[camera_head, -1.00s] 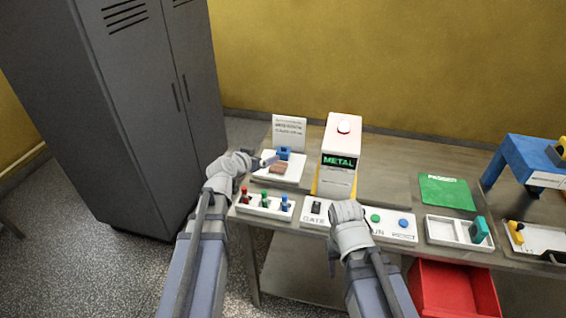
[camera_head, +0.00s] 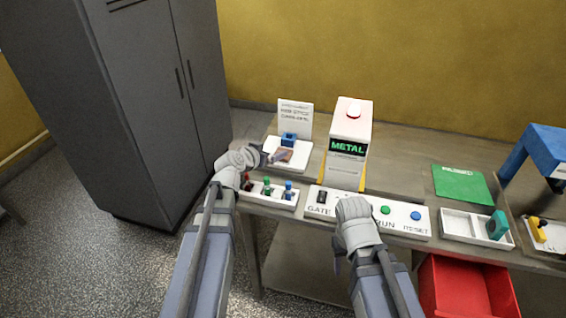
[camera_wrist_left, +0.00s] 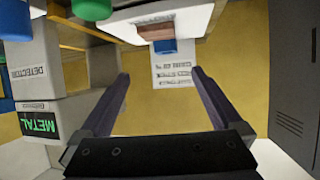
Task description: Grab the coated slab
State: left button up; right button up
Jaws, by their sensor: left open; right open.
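The brown coated slab (camera_head: 283,156) lies on a white tray (camera_head: 299,158) at the left end of the bench, by a blue block (camera_head: 289,139). My left gripper (camera_head: 268,157) is open and empty at the tray's left side, its fingers partly over the slab in the head view. In the left wrist view, which looks upside down, the slab (camera_wrist_left: 155,32) lies ahead of the open fingertips (camera_wrist_left: 160,74), apart from them. My right gripper (camera_head: 352,205) is over the panel with the GATE and RUN labels; its fingertips are hidden.
A metal detector (camera_head: 347,145) reading METAL stands right of the tray. A sign (camera_head: 295,117) stands behind it. A holder with red, green and blue pegs (camera_head: 268,198) is in front. A grey locker (camera_head: 160,100) stands left. A red bin (camera_head: 465,290) is lower right.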

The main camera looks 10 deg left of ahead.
aim_at(287, 159)
pick_arm(q)
notch_tip(287, 159, down, 4)
jog(key=shift+r+b, duration=0.15)
jog(key=shift+b, duration=1.1)
jog(key=shift+b+x, duration=0.5)
jog(key=shift+x, duration=0.9)
jog(key=shift+w+d+f+b, duration=0.1)
jog(key=shift+w+f+b, duration=0.2)
jog(key=shift+w+b, duration=0.1)
jog(key=b+x, duration=0.2)
jog(key=x, duration=0.2)
jog(key=shift+w+d+f, duration=0.1)
pick_arm(e)
notch_tip(287, 159, down, 7)
jog(key=shift+f, duration=0.15)
pick_arm(q)
jog(key=shift+c, duration=0.4)
